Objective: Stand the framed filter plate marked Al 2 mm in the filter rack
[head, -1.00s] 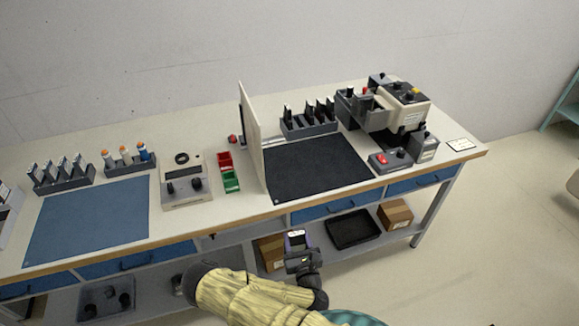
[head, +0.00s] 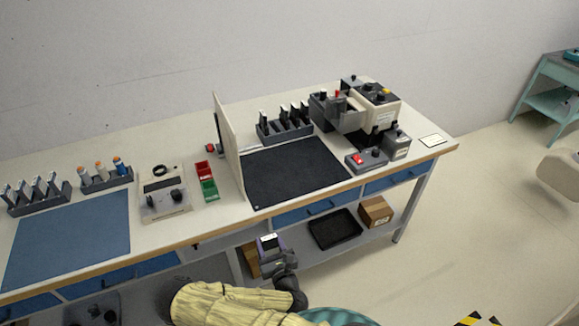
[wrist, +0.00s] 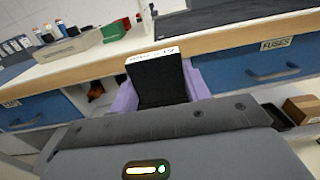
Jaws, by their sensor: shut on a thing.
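My gripper (head: 271,250) is shut on a dark framed filter plate (wrist: 157,82), held upright between two purple fingers in the wrist view. The plate's white top edge (wrist: 152,54) carries small print that I cannot read surely. In the head view the plate (head: 269,239) is in front of the bench's front edge, below the worktop. A grey rack (head: 287,138) with several dark plates standing in it is behind the black mat. Another grey rack (head: 40,206) with several plates stands at the far left. I cannot tell from labels which is the filter rack.
An upright cream panel (head: 229,150) stands left of the black mat (head: 295,172), which is clear. A grey and cream apparatus (head: 375,108) and a red-button box (head: 366,160) stand to the right. Red and green bins (head: 207,188) are left of the panel.

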